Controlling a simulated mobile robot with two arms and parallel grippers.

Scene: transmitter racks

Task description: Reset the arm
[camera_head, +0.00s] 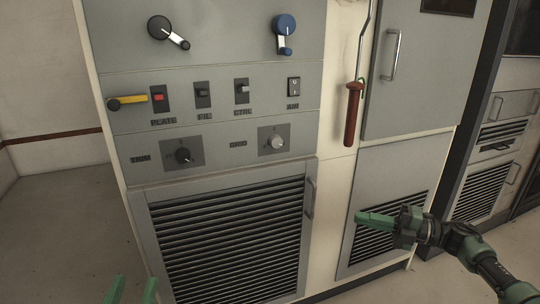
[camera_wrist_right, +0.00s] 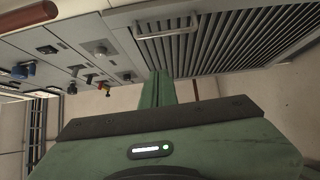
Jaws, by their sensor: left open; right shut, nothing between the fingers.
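My right gripper (camera_head: 362,217) is in front of the lower right louvred panel in the head view, pointing left. Its green fingers are shut and empty. In the right wrist view the closed fingers (camera_wrist_right: 156,90) point towards the cabinet, with nothing between them. My left gripper (camera_head: 133,290) shows only as two green fingertips at the bottom edge of the head view. They are apart, with nothing seen between them. The rest of the left arm is out of view.
A grey cabinet (camera_head: 220,62) carries two cranks, a yellow handle (camera_head: 127,102), several switches and two knobs. A red-handled rod (camera_head: 352,115) hangs beside it. A louvred door (camera_head: 230,240) is below. Bare floor (camera_head: 70,235) lies to the left.

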